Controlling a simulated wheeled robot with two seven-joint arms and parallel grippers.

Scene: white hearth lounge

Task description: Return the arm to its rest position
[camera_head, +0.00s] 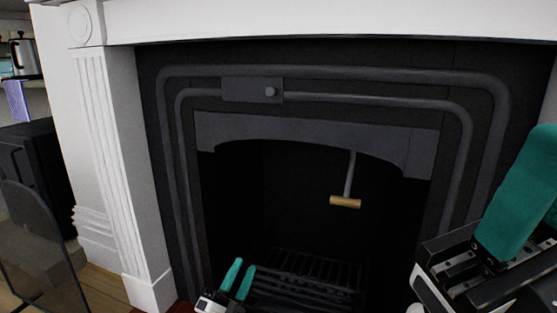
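My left gripper (245,265) shows low in the head view, in front of the fireplace grate. Its two teal fingers point upward with a narrow dark gap between them, and I see nothing held there. My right gripper (530,165) is large and close at the right edge. One broad teal finger of it shows, tilted up and to the right; its other finger is hidden or out of frame, so its opening is unclear. Most of both arms is out of view.
A dark fireplace surround (315,135) with a white mantel (330,20) fills the middle. A wooden-handled rod (345,202) hangs in its opening above a black grate (315,275).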

